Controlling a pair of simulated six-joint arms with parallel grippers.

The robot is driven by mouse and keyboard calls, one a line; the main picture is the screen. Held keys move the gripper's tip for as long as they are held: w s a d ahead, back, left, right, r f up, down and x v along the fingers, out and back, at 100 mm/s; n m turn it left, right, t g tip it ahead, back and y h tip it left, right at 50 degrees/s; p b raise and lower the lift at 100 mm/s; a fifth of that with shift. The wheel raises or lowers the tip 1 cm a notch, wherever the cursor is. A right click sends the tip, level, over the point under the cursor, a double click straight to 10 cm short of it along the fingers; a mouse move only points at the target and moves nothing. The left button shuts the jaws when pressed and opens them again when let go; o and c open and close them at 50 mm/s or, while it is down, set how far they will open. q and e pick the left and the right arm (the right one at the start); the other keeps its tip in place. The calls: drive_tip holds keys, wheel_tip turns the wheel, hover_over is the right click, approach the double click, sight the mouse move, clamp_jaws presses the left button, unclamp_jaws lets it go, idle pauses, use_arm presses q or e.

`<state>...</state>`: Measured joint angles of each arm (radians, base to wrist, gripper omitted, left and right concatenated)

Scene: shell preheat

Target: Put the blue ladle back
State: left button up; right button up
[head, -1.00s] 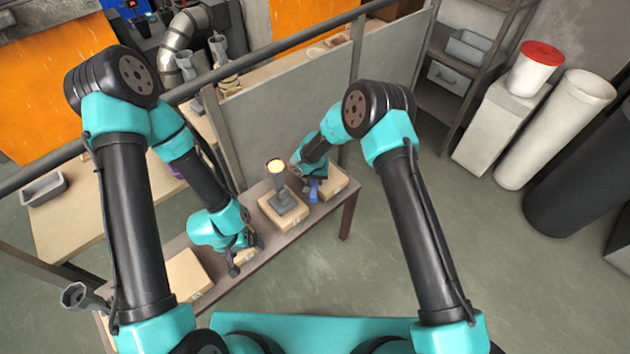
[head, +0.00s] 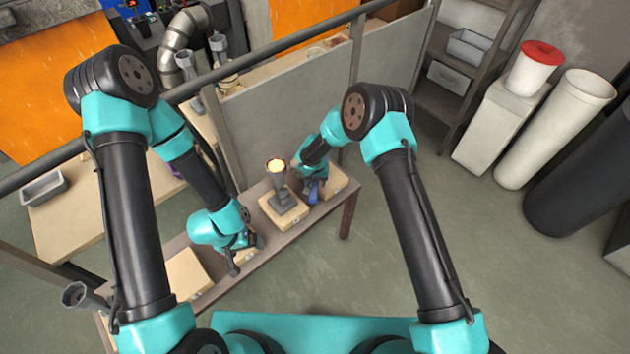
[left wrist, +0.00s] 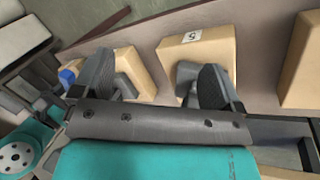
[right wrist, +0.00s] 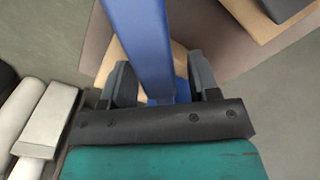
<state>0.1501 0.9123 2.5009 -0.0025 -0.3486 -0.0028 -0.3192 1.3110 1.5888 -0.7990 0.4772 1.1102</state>
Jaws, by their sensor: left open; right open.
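The blue ladle (head: 313,191) stands at the right end of the long bench, over a tan block. My right gripper (head: 306,187) is at it. In the right wrist view the ladle's broad blue handle (right wrist: 143,45) rises between the open fingers (right wrist: 160,85); whether either finger touches it is hard to tell. My left gripper (head: 240,262) is open and low over the bench's middle. In the left wrist view its spread fingers (left wrist: 160,82) are above tan blocks bearing grey parts, with nothing held. A small blue patch (left wrist: 67,76) shows at left there.
A grey stand with a glowing top (head: 278,183) is on a tan block left of the ladle. Another tan block (head: 187,274) lies farther left on the bench (head: 325,211). A grey partition (head: 285,108) rises behind the bench.

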drive_tip(key=shift+r, duration=0.1)
wheel_tip(320, 180, up, 12)
idle(0.5)
idle(0.5)
drive_tip(key=s+d+f+y, duration=0.2)
drive_tip(key=s+d+f, duration=0.1)
drive_tip(key=s+d, duration=0.9)
drive_tip(key=s+d+f+m+y, duration=0.1)
drive_tip(key=s+d+f, duration=0.3)
drive_tip(key=s+d, duration=0.8)
drive_tip(key=s, duration=0.5)
drive_tip(key=shift+d+t+y, duration=0.3)
drive_tip(key=shift+d+y, duration=0.1)
